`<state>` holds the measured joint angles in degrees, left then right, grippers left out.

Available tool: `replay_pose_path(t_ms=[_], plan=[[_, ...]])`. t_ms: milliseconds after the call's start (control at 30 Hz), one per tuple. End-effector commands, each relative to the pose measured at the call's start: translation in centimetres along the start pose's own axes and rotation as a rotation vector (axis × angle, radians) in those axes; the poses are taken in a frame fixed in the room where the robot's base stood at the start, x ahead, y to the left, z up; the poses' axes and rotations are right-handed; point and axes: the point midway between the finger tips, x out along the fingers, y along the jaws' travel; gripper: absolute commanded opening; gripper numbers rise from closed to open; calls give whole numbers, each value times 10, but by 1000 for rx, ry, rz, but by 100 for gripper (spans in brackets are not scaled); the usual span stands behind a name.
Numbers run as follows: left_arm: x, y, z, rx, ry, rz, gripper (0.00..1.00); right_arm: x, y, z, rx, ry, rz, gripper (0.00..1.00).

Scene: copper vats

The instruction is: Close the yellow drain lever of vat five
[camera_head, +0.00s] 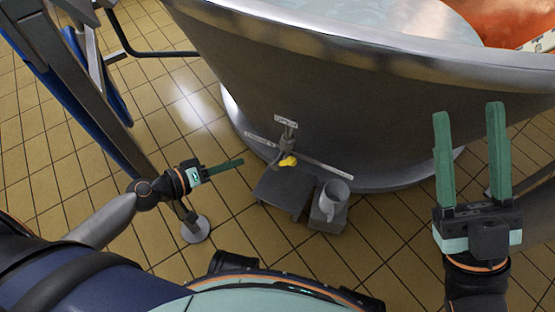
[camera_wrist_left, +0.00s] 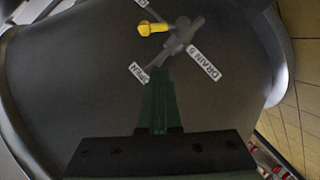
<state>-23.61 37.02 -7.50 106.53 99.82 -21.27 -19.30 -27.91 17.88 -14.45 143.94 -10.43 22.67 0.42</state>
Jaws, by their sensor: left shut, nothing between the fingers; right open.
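The yellow drain lever (camera_head: 288,161) sits on a grey valve low on the front of the steel vat (camera_head: 330,105). In the left wrist view the lever (camera_wrist_left: 153,29) points left from the valve hub, between an "OPEN" label (camera_wrist_left: 139,72) and a label cut off at the top edge. A plate reading "DRAIN 5" (camera_wrist_left: 203,65) is beside the valve. My left gripper (camera_head: 243,162) is shut and empty, left of the lever and apart from it. Its green fingers (camera_wrist_left: 158,75) point toward the valve. My right gripper (camera_head: 469,112) is open and empty at the right.
A grey box (camera_head: 281,193) and a grey mug (camera_head: 332,196) on a small block stand on the floor below the valve. A blue-sided metal frame (camera_head: 75,85) is at the left. Tiled floor (camera_head: 170,105) is clear between the frame and vat.

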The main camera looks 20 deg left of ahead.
Motion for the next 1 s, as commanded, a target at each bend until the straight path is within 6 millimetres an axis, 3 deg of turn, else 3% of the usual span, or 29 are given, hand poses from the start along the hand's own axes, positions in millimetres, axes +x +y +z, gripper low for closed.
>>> replay_pose_path(t_ms=[533,600,1000], plan=[[91,1,-2,3,3,2,0,1,1,-1,3,2,1,51],[99,0,11,1,0,1,0,-1,0,1,2,1,1,51],[116,0,28,4,1,-1,0,-2,-2,3,-3,-1,-2,51]])
